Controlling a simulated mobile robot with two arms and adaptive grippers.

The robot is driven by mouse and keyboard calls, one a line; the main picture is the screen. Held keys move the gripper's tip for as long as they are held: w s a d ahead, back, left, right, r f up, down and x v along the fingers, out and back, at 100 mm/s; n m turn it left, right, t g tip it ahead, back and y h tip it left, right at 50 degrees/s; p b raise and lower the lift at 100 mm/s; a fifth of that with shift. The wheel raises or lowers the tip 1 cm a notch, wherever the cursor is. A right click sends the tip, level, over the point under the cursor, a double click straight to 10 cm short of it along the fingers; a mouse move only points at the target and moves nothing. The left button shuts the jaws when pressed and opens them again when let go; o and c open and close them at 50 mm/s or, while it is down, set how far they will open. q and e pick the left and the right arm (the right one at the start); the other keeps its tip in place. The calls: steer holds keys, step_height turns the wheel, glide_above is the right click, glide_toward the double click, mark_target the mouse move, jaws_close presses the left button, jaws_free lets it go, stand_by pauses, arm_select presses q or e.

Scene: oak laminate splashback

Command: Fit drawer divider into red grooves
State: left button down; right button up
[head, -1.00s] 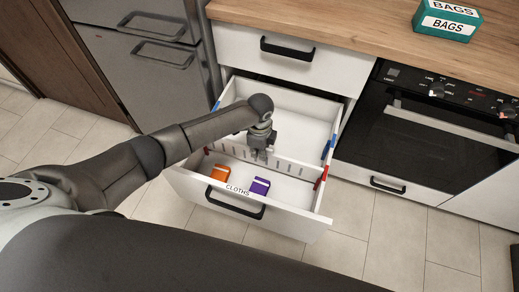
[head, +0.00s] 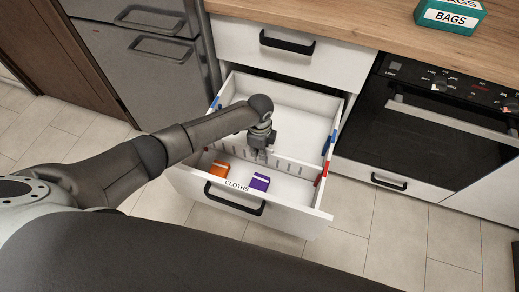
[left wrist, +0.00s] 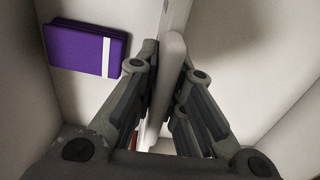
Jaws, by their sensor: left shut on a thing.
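The drawer divider (head: 290,166) is a thin white slotted panel. It spans the open white drawer (head: 268,220) from side to side, just behind the cloths. My left gripper (head: 262,154) points down and is shut on the divider near its middle; the left wrist view shows the divider's edge (left wrist: 172,70) between the fingers. Red grooves (head: 321,174) mark the right wall near that end of the divider. Whether its ends are seated in the red grooves is too small to tell. Blue grooves (head: 327,144) are farther back. My right gripper is out of view.
In the front compartment lie an orange packet (head: 220,169) and a purple packet (head: 260,181), which also shows in the left wrist view (left wrist: 76,48). The back compartment (head: 297,120) is empty. An oven (head: 430,140) stands right; a BAGS box (head: 449,16) is on the worktop.

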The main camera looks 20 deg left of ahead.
arm_select(q)
steer(key=shift+f+b, duration=0.3)
steer(key=shift+f, duration=0.3)
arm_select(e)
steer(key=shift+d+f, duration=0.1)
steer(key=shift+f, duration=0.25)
arm_select(q)
steer(key=c, duration=1.4)
jaws_free()
steer(key=shift+c, duration=0.2)
steer(key=shift+r, duration=4)
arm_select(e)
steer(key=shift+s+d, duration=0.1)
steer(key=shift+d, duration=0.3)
arm_select(q)
steer(key=shift+r, duration=0.15)
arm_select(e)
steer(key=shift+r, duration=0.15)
